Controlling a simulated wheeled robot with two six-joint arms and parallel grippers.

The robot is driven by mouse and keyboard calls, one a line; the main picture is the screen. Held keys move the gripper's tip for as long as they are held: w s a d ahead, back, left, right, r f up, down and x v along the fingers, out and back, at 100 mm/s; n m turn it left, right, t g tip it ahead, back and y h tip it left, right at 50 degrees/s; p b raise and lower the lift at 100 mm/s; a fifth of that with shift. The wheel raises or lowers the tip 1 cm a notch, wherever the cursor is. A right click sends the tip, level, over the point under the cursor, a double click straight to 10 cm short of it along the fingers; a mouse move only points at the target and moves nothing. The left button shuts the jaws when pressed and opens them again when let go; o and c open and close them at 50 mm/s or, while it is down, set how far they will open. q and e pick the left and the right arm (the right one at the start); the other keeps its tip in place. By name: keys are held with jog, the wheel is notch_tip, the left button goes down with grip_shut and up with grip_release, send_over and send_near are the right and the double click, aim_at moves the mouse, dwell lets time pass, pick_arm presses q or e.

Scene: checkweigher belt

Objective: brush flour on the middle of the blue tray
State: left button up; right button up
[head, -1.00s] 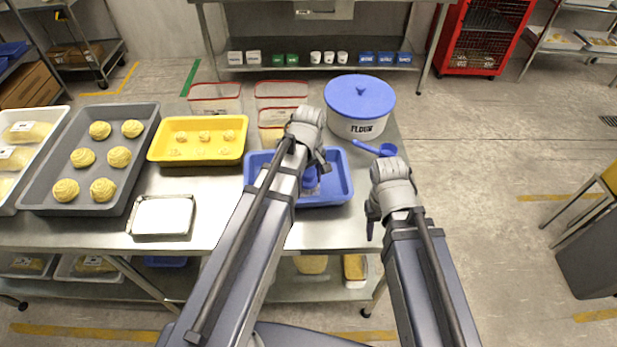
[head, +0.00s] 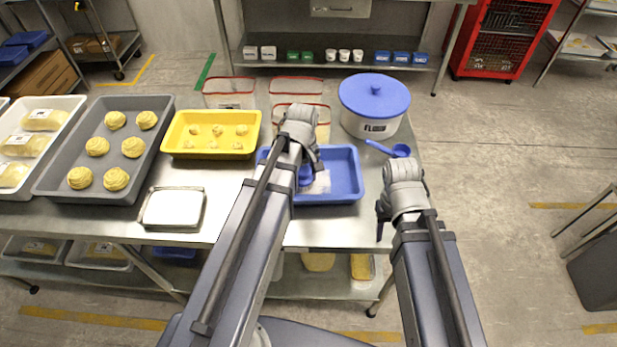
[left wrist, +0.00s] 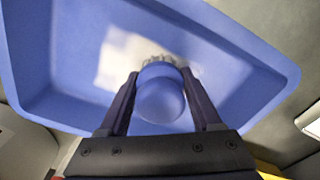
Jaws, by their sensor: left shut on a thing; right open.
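The blue tray (head: 349,186) lies on the steel table, below the flour tub. A white patch of flour (head: 322,182) shows on its floor near the middle; it also shows in the left wrist view (left wrist: 118,62). My right gripper (head: 382,222) is open and empty, right of the tray.
A white flour tub (head: 375,127) with a blue lid and a blue scoop (head: 398,150) stand behind the tray. Left are a yellow tray (head: 207,153), a metal tray (head: 172,208) and a grey tray (head: 65,157) of dough. Red-rimmed clear containers (head: 229,92) stand behind.

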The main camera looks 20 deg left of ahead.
aim_at(320, 186)
pick_arm(q)
jog(key=shift+s+a+r, duration=0.1)
jog(key=shift+s+a, duration=0.2)
jog(key=shift+a, duration=0.6)
jog(key=shift+d, duration=0.2)
jog(key=shift+w+d, duration=0.3)
jog(key=shift+d, duration=0.4)
jog(key=shift+w+d, duration=0.25)
jog(key=shift+d, duration=0.4)
jog(key=shift+d, duration=0.15)
jog(key=shift+w+d, duration=0.25)
jog(key=shift+d, duration=0.5)
jog(key=shift+w+d, duration=0.25)
jog(key=shift+d, duration=0.45)
